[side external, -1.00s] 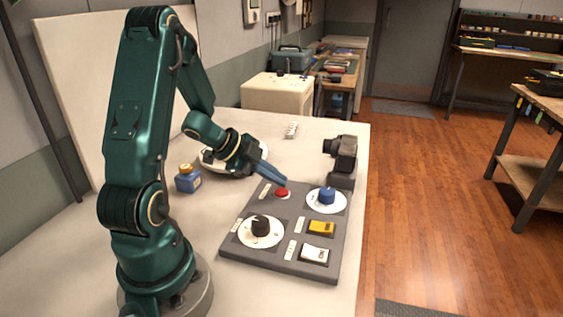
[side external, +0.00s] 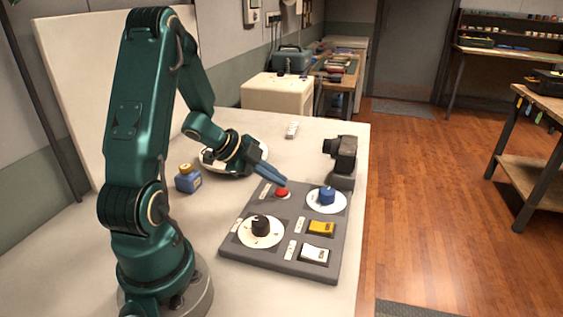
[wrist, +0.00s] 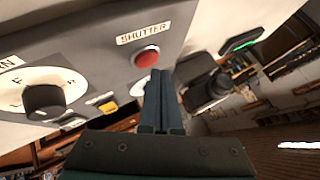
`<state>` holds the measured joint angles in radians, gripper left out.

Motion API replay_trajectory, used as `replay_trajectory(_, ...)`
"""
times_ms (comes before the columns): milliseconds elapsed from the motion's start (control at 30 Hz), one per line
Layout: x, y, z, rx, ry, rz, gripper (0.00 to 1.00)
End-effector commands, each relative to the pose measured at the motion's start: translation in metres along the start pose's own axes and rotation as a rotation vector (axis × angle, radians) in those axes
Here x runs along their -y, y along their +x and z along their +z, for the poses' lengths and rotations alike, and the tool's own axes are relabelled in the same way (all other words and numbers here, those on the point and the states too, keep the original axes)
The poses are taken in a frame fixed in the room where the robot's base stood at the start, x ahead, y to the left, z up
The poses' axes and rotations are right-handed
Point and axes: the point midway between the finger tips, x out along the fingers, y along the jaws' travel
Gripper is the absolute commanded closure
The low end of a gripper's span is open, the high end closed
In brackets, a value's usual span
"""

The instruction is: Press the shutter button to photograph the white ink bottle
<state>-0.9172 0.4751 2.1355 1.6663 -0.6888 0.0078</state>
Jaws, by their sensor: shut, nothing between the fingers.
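The red shutter button (side external: 281,193) is on the grey control panel (side external: 231,254), near its far edge. In the wrist view the button (wrist: 145,58) sits beside a label reading SHUTTER. My gripper (side external: 284,184) is shut and empty, with its fingertips close to the button. In the wrist view the fingertips (wrist: 160,74) appear just beside the button; I cannot tell whether they touch it. A dark camera (side external: 342,153) stands at the panel's far right. A blue ink bottle (side external: 187,180) stands on the table at left. I cannot make out a white ink bottle.
The panel also has a black knob (side external: 261,225), a blue knob (side external: 327,195), a yellow switch (side external: 321,228) and a white switch (side external: 314,254). A round white plate (side external: 262,158) lies behind my gripper. A small white object (side external: 291,130) lies at the back.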

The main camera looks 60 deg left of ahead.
Motion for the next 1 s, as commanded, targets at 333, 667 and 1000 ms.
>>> replay_trajectory(333, -0.0036, 0.0047, 0.0036, 0.0, -0.001, 0.0, 1.0)
replay_trajectory(667, -0.0041, 0.0053, 0.004, 0.0, -0.001, 0.001, 1.0)
replay_trajectory(1000, -0.0062, 0.0081, 0.0059, 0.0, -0.002, 0.001, 1.0)
